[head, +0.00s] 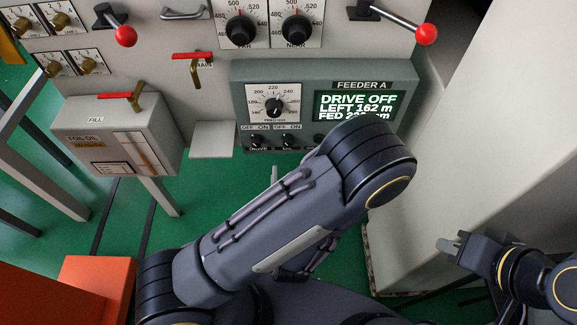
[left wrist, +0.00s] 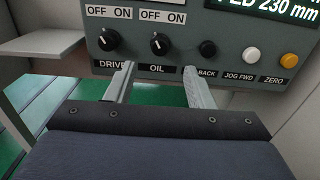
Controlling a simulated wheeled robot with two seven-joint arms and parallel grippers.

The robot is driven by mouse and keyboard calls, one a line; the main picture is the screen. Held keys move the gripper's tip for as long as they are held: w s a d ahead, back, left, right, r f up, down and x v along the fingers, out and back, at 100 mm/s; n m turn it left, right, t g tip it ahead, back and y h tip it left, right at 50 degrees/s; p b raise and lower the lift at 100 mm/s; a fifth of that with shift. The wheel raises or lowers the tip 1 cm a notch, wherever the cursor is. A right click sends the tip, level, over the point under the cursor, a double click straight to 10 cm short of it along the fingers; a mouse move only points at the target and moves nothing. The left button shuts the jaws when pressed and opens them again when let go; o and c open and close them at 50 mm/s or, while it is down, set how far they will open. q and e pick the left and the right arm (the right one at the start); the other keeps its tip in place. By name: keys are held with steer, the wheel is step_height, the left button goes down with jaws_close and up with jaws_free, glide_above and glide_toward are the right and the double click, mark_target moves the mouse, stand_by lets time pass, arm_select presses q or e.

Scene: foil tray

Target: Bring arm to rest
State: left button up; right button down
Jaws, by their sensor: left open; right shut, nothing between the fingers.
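My left gripper (left wrist: 159,68) is open in the left wrist view, with its two pale fingers apart and nothing seen between them. It points at the lower edge of the FEEDER A panel (left wrist: 226,22), just below the OIL knob (left wrist: 159,44); whether it touches cannot be told. In the head view my left arm's bent links cross the middle and mostly hide this gripper. My right gripper (head: 449,245) is shut and empty at the lower right of the head view, in front of the pale machine side.
The panel display (head: 358,106) reads DRIVE OFF, LEFT 162 m. A small shelf (head: 213,140) juts out left of the panel. A FOIL OIL box (head: 105,155), red-handled levers (head: 193,56) and an orange block (head: 97,285) stand left. Green floor lies between them.

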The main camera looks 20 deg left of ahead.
arm_select(q)
steer(key=shift+a, duration=0.1)
stand_by(0.4)
steer(key=s+a+r+n+g+y, duration=0.2)
steer(key=s+a+n+g+y, duration=0.15)
steer(key=a+n+g, duration=0.3)
steer(key=s+a+r+n+g+y, duration=0.25)
steer(key=a+n+g+y, duration=0.25)
steer(key=a+n, duration=0.25)
steer(key=s+a+n+g+h, duration=0.3)
steer(key=s+n+g+h, duration=0.5)
steer(key=s+n, duration=0.2)
steer(key=w+d+r+n+t+h, duration=0.2)
steer(key=d+r+n+t+h, duration=0.55)
steer(key=r+n+h, duration=0.2)
step_height(320, 180, up, 18)
steer(key=p, duration=1.8)
steer(key=shift+s+f+n, duration=0.2)
steer(key=shift+n, duration=0.15)
